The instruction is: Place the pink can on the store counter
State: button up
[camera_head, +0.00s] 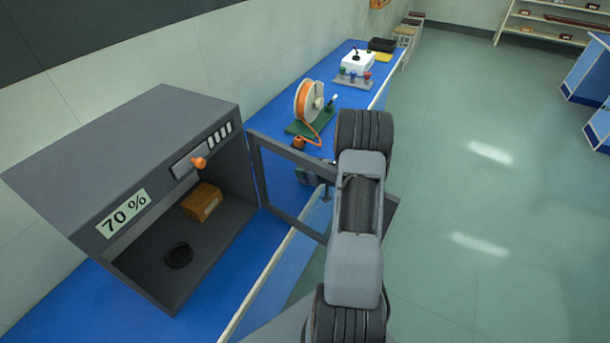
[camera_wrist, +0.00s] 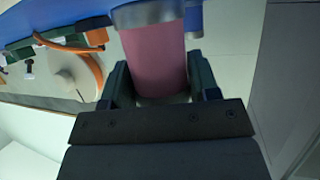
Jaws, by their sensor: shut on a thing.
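The pink can (camera_wrist: 155,58) shows in the wrist view, a pink cylinder with a grey metal rim, between the two dark green fingers of my gripper (camera_wrist: 160,85). My gripper is shut on it. In the head view my arm hides the can and most of the gripper. The gripper is near the open door frame of the grey cabinet, above the front edge of the blue counter (camera_head: 255,285). I cannot tell which counter is the store counter.
A grey cabinet (camera_head: 130,140) marked 70 % stands open at left, with a brown box (camera_head: 201,202) and a black ring (camera_head: 179,256) inside. Its open door frame (camera_head: 290,150) juts out beside my arm. An orange reel (camera_head: 308,101) stands farther back. The floor at right is clear.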

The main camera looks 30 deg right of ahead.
jog(key=shift+f, duration=0.35)
jog(key=shift+f, duration=0.15)
jog(key=o, duration=1)
jog(key=shift+s+r, duration=0.1)
jog(key=shift+r, duration=0.15)
jog(key=v, duration=1.1)
jog(key=shift+s+b, duration=0.4)
jog(key=shift+d, duration=0.1)
